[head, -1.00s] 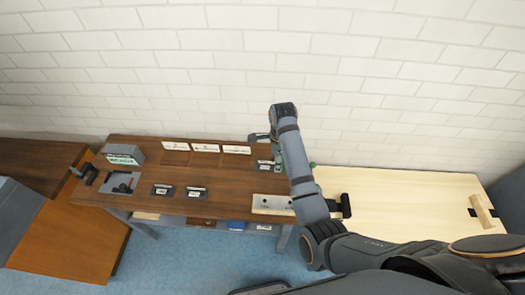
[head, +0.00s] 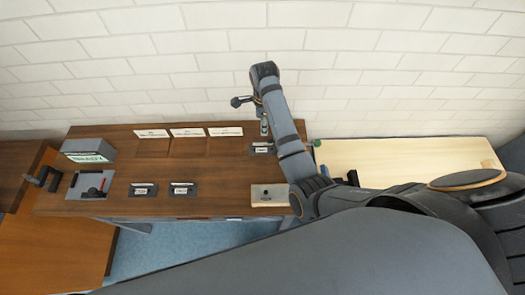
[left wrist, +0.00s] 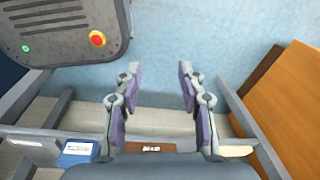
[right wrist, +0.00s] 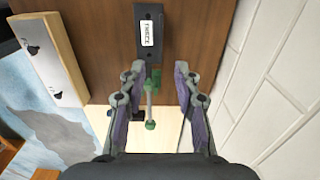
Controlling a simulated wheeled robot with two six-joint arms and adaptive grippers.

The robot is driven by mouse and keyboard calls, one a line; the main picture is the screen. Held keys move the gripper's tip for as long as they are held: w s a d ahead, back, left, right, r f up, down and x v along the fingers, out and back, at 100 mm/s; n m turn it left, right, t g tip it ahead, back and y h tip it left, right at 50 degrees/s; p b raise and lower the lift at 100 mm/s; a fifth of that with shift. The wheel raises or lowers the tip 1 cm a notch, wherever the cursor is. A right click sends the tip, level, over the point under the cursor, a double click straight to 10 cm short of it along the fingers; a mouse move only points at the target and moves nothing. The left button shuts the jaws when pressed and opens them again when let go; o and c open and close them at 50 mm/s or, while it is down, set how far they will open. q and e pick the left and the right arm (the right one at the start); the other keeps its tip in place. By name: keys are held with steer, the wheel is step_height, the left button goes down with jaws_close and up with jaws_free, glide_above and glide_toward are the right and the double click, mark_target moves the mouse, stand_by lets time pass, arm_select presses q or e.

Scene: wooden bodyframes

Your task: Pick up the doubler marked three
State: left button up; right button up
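A dark plate (right wrist: 149,33) with a white label that seems to read THREE lies on the brown bench top in the right wrist view. It also shows in the head view (head: 262,149) at the bench's right end. My right gripper (right wrist: 155,80) is open and empty, with the plate beyond its fingertips and apart from them. In the head view the right gripper (head: 264,122) hangs just behind the plate. My left gripper (left wrist: 157,75) is open and empty, over the floor and low shelf; it is not visible in the head view.
Two similar dark plates (head: 143,190) (head: 183,189) lie left on the bench. A pale block (head: 269,195) sits near the front right edge. A green-ended rod (right wrist: 150,100) shows between the right fingers. A control box (left wrist: 65,30) is near the left gripper.

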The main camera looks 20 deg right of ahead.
steer(key=p, duration=0.1)
glide_toward(263, 148)
steer(key=shift+w+d+f, duration=0.4)
steer(key=shift+w+f, duration=0.25)
steer(key=shift+w, duration=0.05)
steer(key=shift+f, duration=0.3)
steer(key=f+p, duration=0.1)
steer(key=f, duration=0.4)
steer(key=shift+a, duration=0.2)
arm_select(q)
steer(key=shift+w+r, duration=0.65)
steer(key=shift+r, duration=0.2)
arm_select(e)
jaws_close()
